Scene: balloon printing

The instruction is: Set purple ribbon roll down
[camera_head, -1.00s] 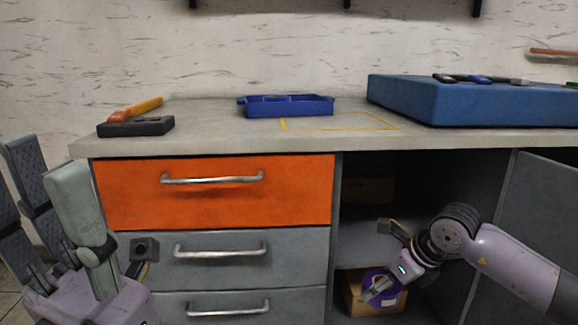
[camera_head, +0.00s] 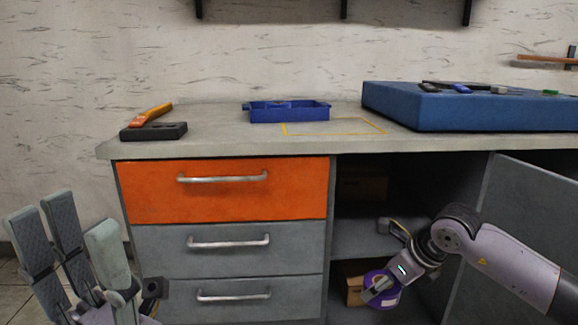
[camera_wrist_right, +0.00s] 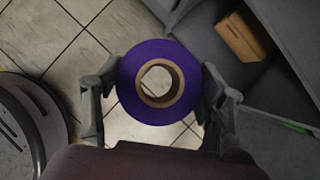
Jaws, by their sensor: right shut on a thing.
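The purple ribbon roll (camera_head: 381,290) has a brown cardboard core. In the head view it is held low in front of the open cabinet. It also shows in the right wrist view (camera_wrist_right: 138,62), where floor tiles are seen through its core. My right gripper (camera_head: 379,283) is shut on the roll, with one finger on each side of it in the right wrist view (camera_wrist_right: 160,92). My left gripper (camera_head: 75,235) is at the lower left, its fingers spread apart, pointing up and empty.
The counter (camera_head: 230,142) holds a blue tray (camera_head: 290,113), a large blue case (camera_head: 430,112) and a dark block with an orange-handled tool (camera_head: 153,131). A cardboard box (camera_head: 353,291) is in the lower cabinet. The cabinet door (camera_head: 530,190) stands open at right.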

